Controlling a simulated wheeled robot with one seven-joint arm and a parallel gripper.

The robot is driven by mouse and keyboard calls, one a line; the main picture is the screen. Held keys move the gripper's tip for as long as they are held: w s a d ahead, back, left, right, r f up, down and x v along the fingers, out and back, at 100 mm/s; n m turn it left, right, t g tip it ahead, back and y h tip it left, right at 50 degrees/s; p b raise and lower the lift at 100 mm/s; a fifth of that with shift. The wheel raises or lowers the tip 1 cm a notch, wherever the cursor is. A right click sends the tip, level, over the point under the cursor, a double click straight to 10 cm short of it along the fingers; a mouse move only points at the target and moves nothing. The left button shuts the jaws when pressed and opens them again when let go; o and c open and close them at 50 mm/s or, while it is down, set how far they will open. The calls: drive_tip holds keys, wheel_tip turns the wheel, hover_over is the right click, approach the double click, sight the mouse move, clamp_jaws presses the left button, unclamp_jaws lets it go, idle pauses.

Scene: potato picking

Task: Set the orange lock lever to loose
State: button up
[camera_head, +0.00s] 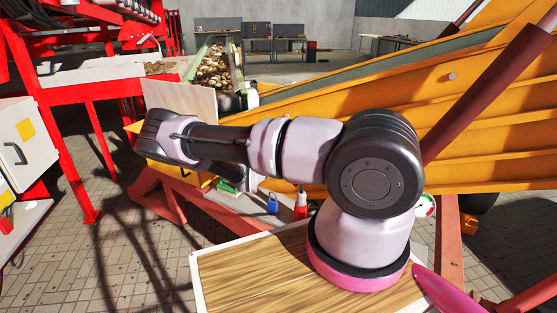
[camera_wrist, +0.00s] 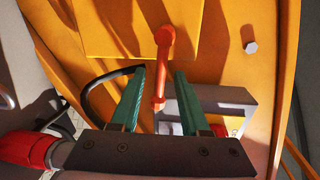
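The orange lock lever (camera_wrist: 164,58) shows in the wrist view, against a yellow panel. Its rounded end is at the top and its shaft runs down the picture, close to upright. My gripper (camera_wrist: 160,73) is open, with its two teal fingers apart on either side of the lever's lower part in the picture. I cannot tell whether the lever is between the fingers or beyond them, and no contact shows. In the head view my arm reaches left over the wooden board. My gripper and the lever cannot be made out there.
In the wrist view a black cable curves left of the fingers, a grey box (camera_wrist: 225,112) is at right, and a bolt (camera_wrist: 251,47) stands on the yellow panel. In the head view a blue padlock (camera_head: 272,205) and a red bottle (camera_head: 300,206) stand behind the wooden board (camera_head: 250,270).

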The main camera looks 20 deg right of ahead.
drive_tip(key=v, duration=1)
drive_tip(key=shift+s+a, duration=0.25)
drive_tip(key=shift+a, duration=0.05)
drive_tip(key=shift+r, duration=0.1)
